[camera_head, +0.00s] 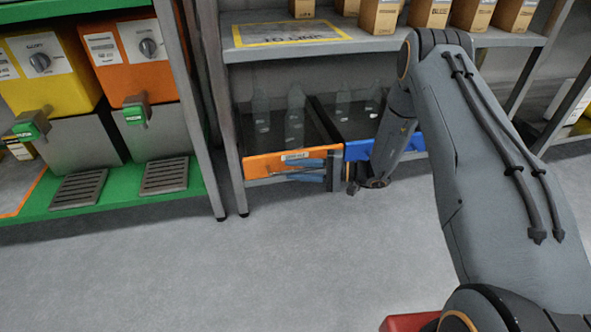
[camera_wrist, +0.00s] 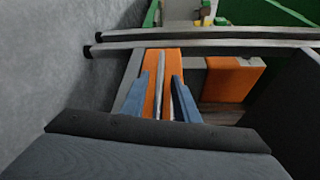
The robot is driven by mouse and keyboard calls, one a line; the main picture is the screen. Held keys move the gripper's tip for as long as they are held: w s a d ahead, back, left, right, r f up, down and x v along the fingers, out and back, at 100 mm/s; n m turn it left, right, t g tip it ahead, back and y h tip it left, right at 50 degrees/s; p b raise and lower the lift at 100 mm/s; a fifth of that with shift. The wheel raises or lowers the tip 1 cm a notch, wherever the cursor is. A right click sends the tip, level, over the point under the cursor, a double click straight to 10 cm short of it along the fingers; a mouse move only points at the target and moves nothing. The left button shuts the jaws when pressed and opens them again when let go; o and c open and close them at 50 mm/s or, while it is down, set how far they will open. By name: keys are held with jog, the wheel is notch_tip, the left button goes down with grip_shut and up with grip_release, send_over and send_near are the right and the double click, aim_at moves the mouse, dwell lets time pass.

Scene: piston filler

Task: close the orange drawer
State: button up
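The orange drawer (camera_head: 262,167) is on the lower level of the grey shelf unit, left of the blue drawer, in the head view. Clear bottles stand behind its front. How far out it sits is hard to tell. Its orange front also shows in the wrist view (camera_wrist: 152,68). My gripper (camera_head: 307,170) is at the right half of this front, its blue fingers pointing left. In the wrist view my gripper (camera_wrist: 159,98) has its fingers apart, with a silver handle bar (camera_wrist: 161,100) between them. Gaps show on both sides of the bar; contact cannot be made out.
The blue drawer (camera_head: 385,148) is partly behind my arm. A shelf leg (camera_head: 228,130) stands left of the orange drawer. Farther left, a green rack (camera_head: 120,205) holds yellow and orange dispensers. Cardboard boxes (camera_head: 380,14) stand above. The grey floor (camera_head: 250,275) in front is clear.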

jog(key=p+v, duration=0.3)
jog(key=v, duration=0.4)
jog(key=shift+d, duration=0.35)
